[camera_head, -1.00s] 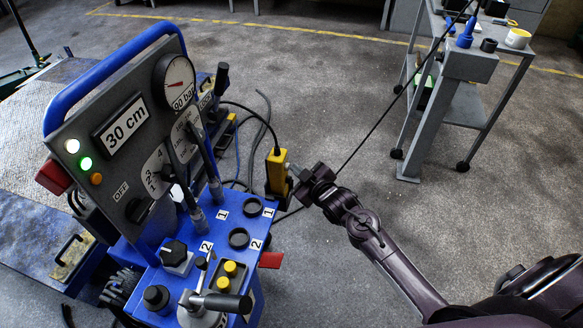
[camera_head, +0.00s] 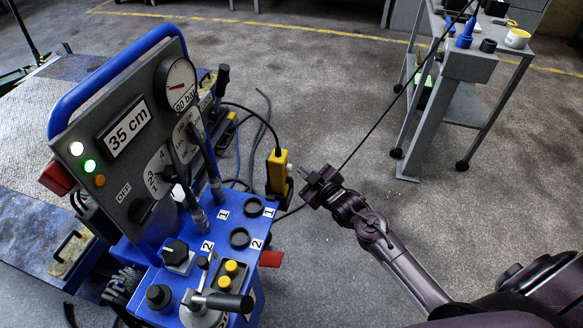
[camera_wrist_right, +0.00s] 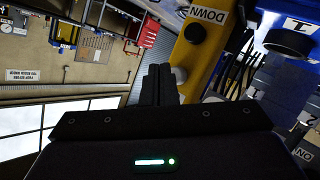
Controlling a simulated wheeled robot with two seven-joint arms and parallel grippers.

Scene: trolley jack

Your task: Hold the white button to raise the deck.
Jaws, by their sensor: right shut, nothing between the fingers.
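The yellow pendant (camera_head: 278,172) hangs on a black cable at the right side of the blue console. A small pale button (camera_head: 290,170) sticks out on its right side. My right gripper (camera_head: 304,176) is shut and empty, just right of the pendant, with a small gap between them. In the right wrist view the shut fingers (camera_wrist_right: 158,85) partly cover the pale button (camera_wrist_right: 179,75) on the pendant (camera_wrist_right: 200,52); a DOWN label (camera_wrist_right: 207,14) sits by a dark button. The deck (camera_head: 35,170) lies left. My left gripper is not in view.
The console (camera_head: 215,225) carries levers, knobs, yellow buttons and a pressure gauge (camera_head: 180,83). A green lamp (camera_head: 90,166) is lit. A grey trolley (camera_head: 460,95) stands at the back right.

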